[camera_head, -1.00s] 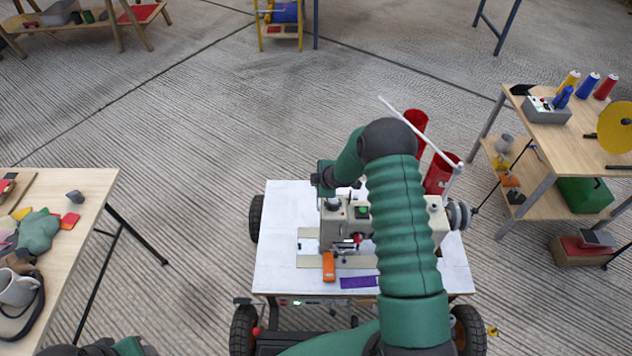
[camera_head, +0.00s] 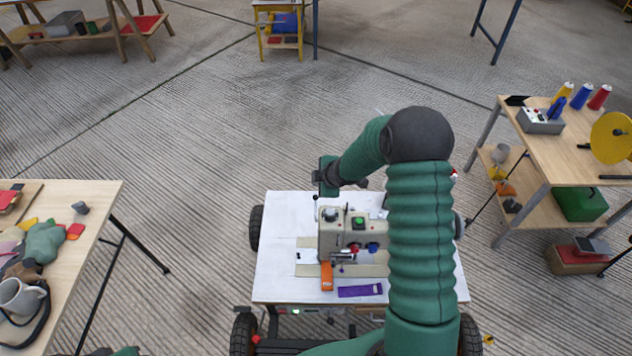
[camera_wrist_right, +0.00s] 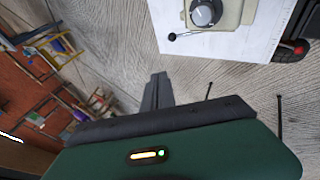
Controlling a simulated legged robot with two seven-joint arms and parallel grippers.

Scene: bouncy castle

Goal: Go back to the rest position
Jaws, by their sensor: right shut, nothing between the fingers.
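My right arm rises from the bottom of the head view, bends at a high elbow and reaches left over the back of a white cart. Its wrist end hangs above the cart's back edge; the fingers are hard to make out there. In the right wrist view my right gripper (camera_wrist_right: 158,78) is shut and empty, with floor behind its fingers. Only a sliver of my left arm shows at the bottom left of the head view, and its gripper is out of the picture.
A sewing machine (camera_head: 345,232) stands on the white cart top (camera_head: 275,255), partly behind my right arm. An orange piece (camera_head: 327,276) and purple strip (camera_head: 360,291) lie in front. Wooden tables stand left (camera_head: 95,215) and right (camera_head: 560,150).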

